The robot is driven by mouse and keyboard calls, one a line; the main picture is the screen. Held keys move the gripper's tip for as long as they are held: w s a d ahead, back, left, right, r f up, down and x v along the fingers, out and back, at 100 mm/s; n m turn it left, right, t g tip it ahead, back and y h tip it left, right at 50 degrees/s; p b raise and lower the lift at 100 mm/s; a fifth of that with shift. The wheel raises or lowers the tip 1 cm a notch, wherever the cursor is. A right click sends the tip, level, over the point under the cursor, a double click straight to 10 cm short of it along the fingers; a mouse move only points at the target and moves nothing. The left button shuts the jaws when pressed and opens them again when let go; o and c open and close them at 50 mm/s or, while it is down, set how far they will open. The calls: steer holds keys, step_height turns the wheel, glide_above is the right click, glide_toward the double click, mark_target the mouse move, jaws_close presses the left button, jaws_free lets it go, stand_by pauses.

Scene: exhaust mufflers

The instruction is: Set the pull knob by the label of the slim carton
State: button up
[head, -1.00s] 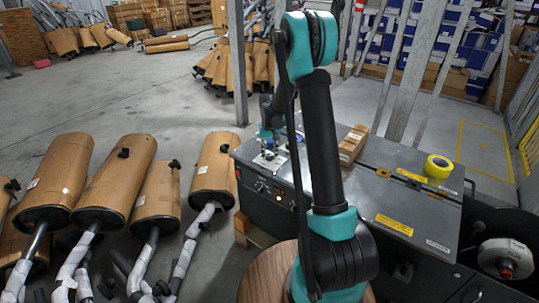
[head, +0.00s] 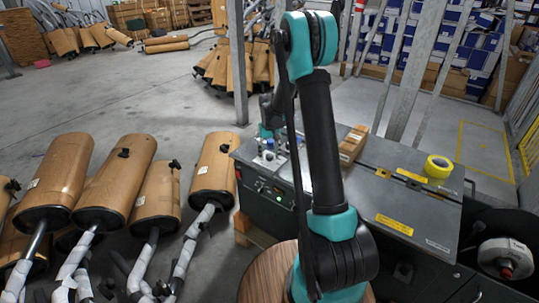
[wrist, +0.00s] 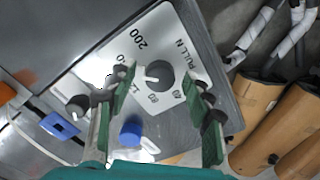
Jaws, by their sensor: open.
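The pull knob (wrist: 158,74), dark and round with a pale pointer, sits on a white dial plate (wrist: 185,45) marked "PULL N" and numbers such as 200 and 80. My gripper (wrist: 157,88) is open, with green fingers on either side of the knob in the wrist view. I cannot tell whether they touch it. In the head view my arm hides most of the gripper. The slim carton (head: 353,145) is brown and lies on the grey bench machine (head: 400,160), just right of my arm. Its label text is too small to read.
A blue-capped item (wrist: 130,131) and a blue tag (wrist: 60,125) are near the fingers. A yellow tape roll (head: 438,166) lies on the machine's right side. Brown mufflers (head: 215,165) stand to the left. The floor behind them is largely clear.

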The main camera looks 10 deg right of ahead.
mark_target(269, 155)
step_height(269, 155, up, 12)
stand_by(0.5)
steer(key=shift+s, duration=0.1)
